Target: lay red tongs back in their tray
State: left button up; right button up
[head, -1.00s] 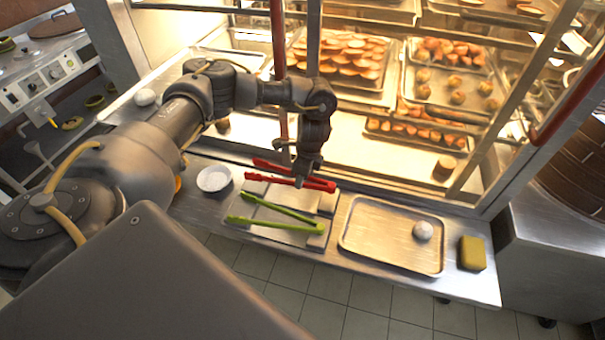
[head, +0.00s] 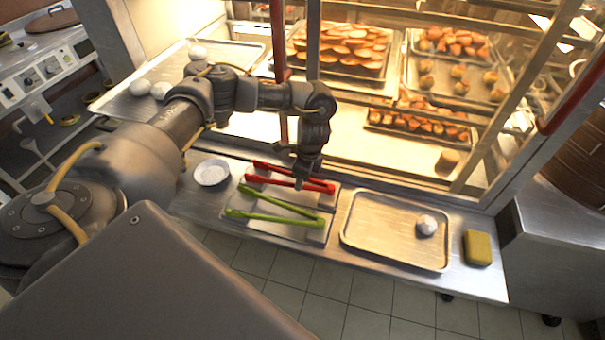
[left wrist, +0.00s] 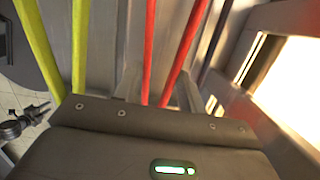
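The red tongs (head: 318,184) lie in an open V across the back part of a grey metal tray (head: 280,233), with the joined end to the right. I cannot tell whether they touch the tray. Green tongs (head: 280,204) lie in front of them. My left gripper (head: 303,182) points down over the red tongs, near the joined end. In the left wrist view its fingers (left wrist: 158,92) stand apart, with both red arms (left wrist: 149,45) running between them and still spread. The fingertips are partly hidden. My right gripper is out of view.
A wooden-coloured tray (head: 390,232) with a white ball (head: 427,225) is to the right, with a yellow sponge (head: 477,247) beyond it. A white bowl (head: 211,172) stands left of the tongs. The lit display case rises just behind, with red-handled uprights.

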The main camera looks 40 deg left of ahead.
pick_arm(q)
jog(key=o, duration=0.6)
jog(key=shift+o, duration=0.2)
jog(key=shift+r, duration=0.1)
jog(key=shift+r, duration=0.35)
notch_tip(320, 180, up, 10)
jog(key=d+p, duration=0.1)
jog(key=p, duration=0.1)
jog(key=shift+w+d+p, duration=0.25)
jog(key=shift+p, duration=0.05)
pick_arm(e)
jog(key=s+d, duration=0.2)
jog(key=s, duration=0.3)
jog(key=shift+s+d+f, duration=0.15)
jog(key=shift+s+f, duration=0.1)
jog(key=shift+s, duration=0.1)
pick_arm(q)
jog(key=shift+f, duration=0.1)
